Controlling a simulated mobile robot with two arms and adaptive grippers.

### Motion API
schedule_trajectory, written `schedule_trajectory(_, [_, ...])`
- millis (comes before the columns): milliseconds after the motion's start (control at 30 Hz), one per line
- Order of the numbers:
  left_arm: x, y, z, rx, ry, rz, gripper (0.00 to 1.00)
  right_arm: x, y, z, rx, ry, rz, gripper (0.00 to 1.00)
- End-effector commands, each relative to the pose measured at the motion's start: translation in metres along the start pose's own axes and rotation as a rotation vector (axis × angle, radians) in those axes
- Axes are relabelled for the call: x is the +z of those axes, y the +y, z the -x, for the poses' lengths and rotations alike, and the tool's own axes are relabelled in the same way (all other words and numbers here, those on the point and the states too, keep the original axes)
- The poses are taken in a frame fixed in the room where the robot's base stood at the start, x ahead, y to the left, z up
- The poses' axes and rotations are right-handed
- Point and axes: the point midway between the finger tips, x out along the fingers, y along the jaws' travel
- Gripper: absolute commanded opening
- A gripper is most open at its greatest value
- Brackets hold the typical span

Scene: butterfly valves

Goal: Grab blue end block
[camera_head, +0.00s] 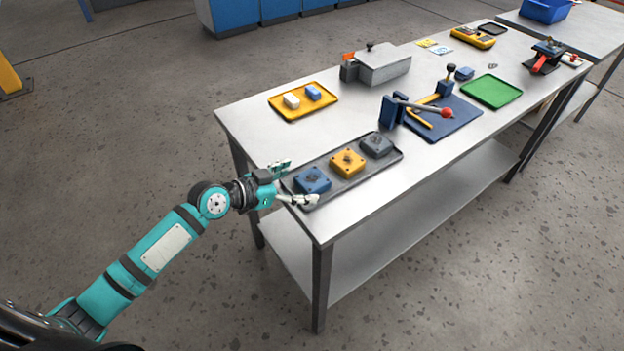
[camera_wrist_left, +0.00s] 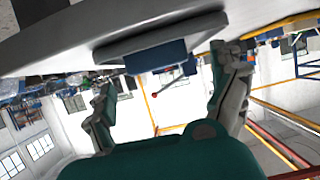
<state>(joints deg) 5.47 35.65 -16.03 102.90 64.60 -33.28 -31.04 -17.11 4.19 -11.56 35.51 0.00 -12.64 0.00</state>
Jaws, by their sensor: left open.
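The blue end block (camera_head: 312,180) sits at the near left end of a dark grey tray (camera_head: 345,189), with a darker fitting on top. It also shows in the left wrist view (camera_wrist_left: 156,55), where the scene appears upside down. My left gripper (camera_head: 298,183) is open at that end of the tray, one finger on each side of the block in the head view. In the left wrist view its fingers (camera_wrist_left: 172,70) are spread and empty, with the block beyond and between them. I cannot tell whether either finger touches the block. My right gripper is not in view.
A yellow block (camera_head: 348,161) and a grey block (camera_head: 376,145) sit along the same tray. A yellow tray (camera_head: 303,103) with two small blocks lies behind. A clamp fixture on a blue plate (camera_head: 455,115) stands to the right. Bare table (camera_head: 250,122) lies left of the yellow tray.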

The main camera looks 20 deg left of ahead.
Motion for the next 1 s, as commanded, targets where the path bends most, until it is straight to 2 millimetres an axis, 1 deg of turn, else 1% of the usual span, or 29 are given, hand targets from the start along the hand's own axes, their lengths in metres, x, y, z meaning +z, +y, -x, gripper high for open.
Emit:
schedule_trajectory(33, [-0.007, 0.0, -0.008, 0.0, 0.004, 0.005, 0.94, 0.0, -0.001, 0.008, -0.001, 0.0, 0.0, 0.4])
schedule_trajectory(100, [-0.008, 0.001, -0.019, 0.001, 0.003, 0.004, 0.94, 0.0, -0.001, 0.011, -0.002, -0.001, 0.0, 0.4])
schedule_trajectory(233, [-0.005, 0.0, -0.034, 0.0, 0.002, 0.003, 0.94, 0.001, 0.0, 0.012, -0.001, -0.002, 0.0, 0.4])
schedule_trajectory(333, [-0.004, 0.0, -0.038, 0.0, 0.001, 0.001, 0.94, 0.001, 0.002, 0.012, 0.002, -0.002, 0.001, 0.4])
schedule_trajectory(500, [-0.003, 0.0, -0.038, 0.0, 0.001, 0.0, 0.94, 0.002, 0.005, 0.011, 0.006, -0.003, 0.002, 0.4])
schedule_trajectory(533, [-0.003, 0.0, -0.038, 0.0, 0.001, 0.0, 0.93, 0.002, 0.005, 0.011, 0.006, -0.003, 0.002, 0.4])
schedule_trajectory(1000, [-0.003, 0.0, -0.038, 0.0, 0.001, 0.001, 0.31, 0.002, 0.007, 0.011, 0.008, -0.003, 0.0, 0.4])
